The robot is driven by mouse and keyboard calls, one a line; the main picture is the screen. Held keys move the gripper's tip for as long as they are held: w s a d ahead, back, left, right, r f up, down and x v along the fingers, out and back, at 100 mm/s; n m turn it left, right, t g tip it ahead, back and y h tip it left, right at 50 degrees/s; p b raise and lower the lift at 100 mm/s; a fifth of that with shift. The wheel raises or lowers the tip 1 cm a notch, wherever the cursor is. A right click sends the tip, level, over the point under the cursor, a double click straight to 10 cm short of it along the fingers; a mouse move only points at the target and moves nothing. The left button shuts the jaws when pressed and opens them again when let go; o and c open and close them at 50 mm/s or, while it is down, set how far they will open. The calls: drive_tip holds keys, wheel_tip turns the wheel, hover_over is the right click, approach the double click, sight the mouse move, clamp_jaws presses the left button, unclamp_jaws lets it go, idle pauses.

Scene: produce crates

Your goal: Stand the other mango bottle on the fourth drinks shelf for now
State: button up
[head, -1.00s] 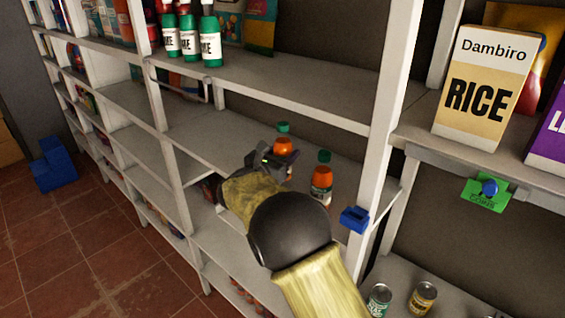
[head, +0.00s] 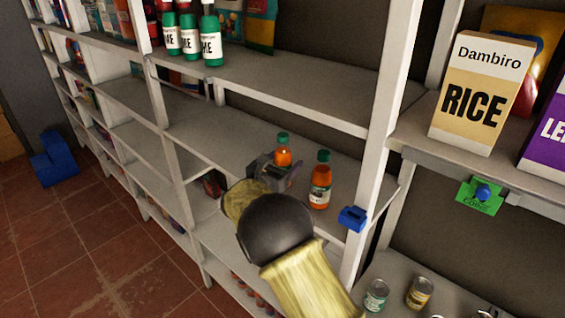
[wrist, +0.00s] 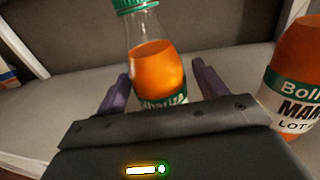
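An orange mango bottle (head: 283,157) with a green cap appears to stand upright on the grey middle shelf (head: 225,130). It fills the middle of the wrist view (wrist: 156,68). My gripper (head: 277,172) is low at this bottle, with its two dark fingers (wrist: 161,76) spread to either side and a visible gap on each side. The gripper and its wrist hide the bottle's lower part. A second mango bottle (head: 320,188) stands upright to the right, apart from the gripper; its label shows partly in the wrist view (wrist: 293,88).
A white upright post (head: 383,130) with a blue clip (head: 353,218) is right of the bottles. Green bottles (head: 210,40) stand on the shelf above. A rice box (head: 478,95) and cans (head: 419,293) are at the right. The shelf left of my gripper is clear.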

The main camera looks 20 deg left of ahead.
drive_tip(key=b+v, duration=0.5)
drive_tip(key=v, duration=0.7)
drive_tip(key=shift+b, duration=0.35)
drive_tip(key=shift+d, duration=0.1)
